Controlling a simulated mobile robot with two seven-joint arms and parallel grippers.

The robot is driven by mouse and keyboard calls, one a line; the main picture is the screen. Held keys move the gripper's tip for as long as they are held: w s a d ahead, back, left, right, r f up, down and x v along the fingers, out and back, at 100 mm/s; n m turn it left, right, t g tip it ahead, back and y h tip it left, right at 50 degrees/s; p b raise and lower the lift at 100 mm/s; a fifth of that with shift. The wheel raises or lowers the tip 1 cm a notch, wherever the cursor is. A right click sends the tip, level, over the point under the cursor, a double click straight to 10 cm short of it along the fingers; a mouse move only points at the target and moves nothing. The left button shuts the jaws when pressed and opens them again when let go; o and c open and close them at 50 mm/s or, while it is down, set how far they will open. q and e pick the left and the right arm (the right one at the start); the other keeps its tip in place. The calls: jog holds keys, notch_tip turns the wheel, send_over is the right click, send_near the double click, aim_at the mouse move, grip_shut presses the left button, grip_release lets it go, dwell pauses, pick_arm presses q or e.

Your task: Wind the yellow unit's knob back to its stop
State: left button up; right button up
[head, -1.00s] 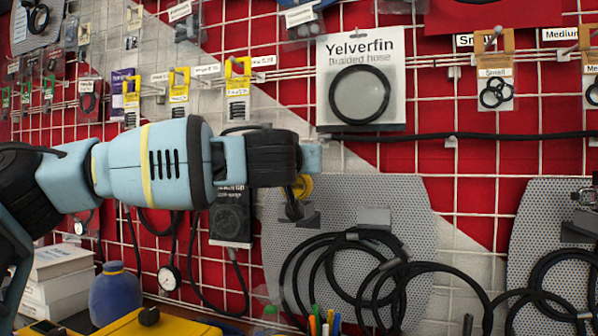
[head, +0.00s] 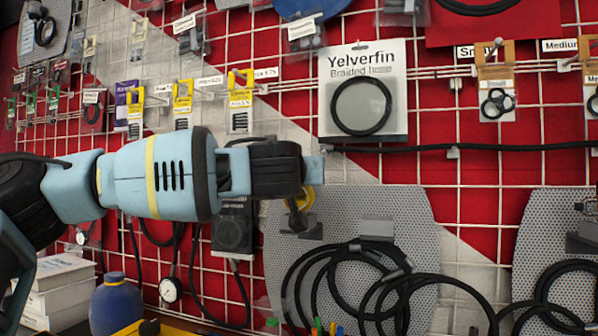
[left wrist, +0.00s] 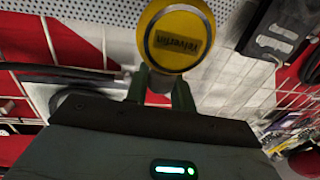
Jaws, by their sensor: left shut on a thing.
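The yellow unit (head: 303,198) is mounted against the grey perforated panel, mostly hidden behind the end of my left arm in the head view. In the left wrist view the yellow unit (left wrist: 180,42) shows a round yellow face with a dark ring and a "Yelverfin" label. My left gripper (left wrist: 160,88) has a green finger on each side of its lower part and is shut on it, apparently at the knob. The knob itself is hard to tell apart from the unit. In the head view my left gripper (head: 314,169) hides the contact. My right gripper is not in view.
Coiled black hoses (head: 345,285) hang below the unit on the grey panel (head: 410,205). A packaged braided hose (head: 364,90) hangs above. A dial gauge (head: 171,289), a blue bottle (head: 117,305) and white boxes (head: 62,285) are at lower left.

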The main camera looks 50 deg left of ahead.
pick_arm(q)
jog(key=o, duration=1)
jog(key=shift+b+v, duration=0.55)
jog(key=shift+v, duration=3.35)
